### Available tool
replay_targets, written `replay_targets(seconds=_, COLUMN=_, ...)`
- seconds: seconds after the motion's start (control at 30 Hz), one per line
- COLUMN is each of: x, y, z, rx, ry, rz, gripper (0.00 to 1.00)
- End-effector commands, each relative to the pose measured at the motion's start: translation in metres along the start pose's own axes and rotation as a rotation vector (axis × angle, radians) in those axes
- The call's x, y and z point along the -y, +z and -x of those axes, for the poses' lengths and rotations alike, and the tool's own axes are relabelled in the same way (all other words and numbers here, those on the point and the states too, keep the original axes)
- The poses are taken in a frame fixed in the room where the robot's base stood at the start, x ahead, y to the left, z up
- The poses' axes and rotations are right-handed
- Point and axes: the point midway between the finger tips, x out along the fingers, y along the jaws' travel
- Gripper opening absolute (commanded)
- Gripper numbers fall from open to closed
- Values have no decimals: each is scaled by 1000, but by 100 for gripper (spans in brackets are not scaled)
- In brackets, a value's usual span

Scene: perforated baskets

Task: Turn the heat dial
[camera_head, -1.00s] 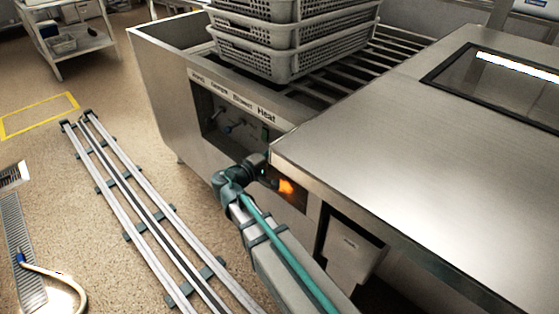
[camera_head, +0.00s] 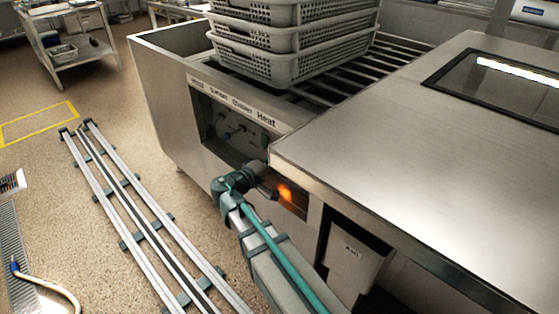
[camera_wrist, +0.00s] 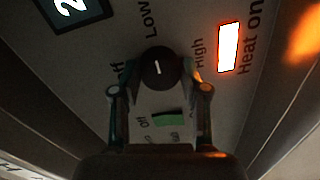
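The heat dial (camera_wrist: 158,68) is a round black knob with a short white mark, in the middle of the wrist view. Its mark points roughly up, toward the "Low" label (camera_wrist: 150,20); "High" is to its right and a partly hidden "Off" to its left. My gripper (camera_wrist: 160,82) has one finger on each side of the knob, with gaps showing, so it is open around it. The "Heat on" lamp (camera_wrist: 229,47) is lit bright. In the head view my gripper (camera_head: 266,191) is at the recessed panel, and the dial is hidden.
A green switch (camera_wrist: 168,118) marked "Off" sits below the dial, between my fingers. A steel counter edge (camera_head: 300,180) overhangs just right of the gripper. Grey perforated baskets (camera_head: 290,65) are stacked on the rack above. Floor rails (camera_head: 130,200) run at left.

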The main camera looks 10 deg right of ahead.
Motion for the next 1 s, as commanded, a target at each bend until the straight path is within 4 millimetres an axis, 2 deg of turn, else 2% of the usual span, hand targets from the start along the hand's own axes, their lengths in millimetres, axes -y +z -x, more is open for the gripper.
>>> replay_targets(seconds=0.03, x=0, y=0, z=0, rx=0, ry=0, rz=0, gripper=57)
replay_targets(seconds=0.1, x=0, y=0, z=0, rx=0, ry=0, rz=0, gripper=67)
replay_targets(seconds=0.4, x=0, y=0, z=0, rx=0, ry=0, rz=1, gripper=67)
replay_targets(seconds=0.53, x=0, y=0, z=6, rx=-1, ry=0, rz=1, gripper=67)
replay_targets(seconds=0.67, x=0, y=0, z=23, rx=-3, ry=0, rz=1, gripper=67)
replay_targets(seconds=1.0, x=0, y=0, z=86, rx=-3, ry=0, rz=0, gripper=67)
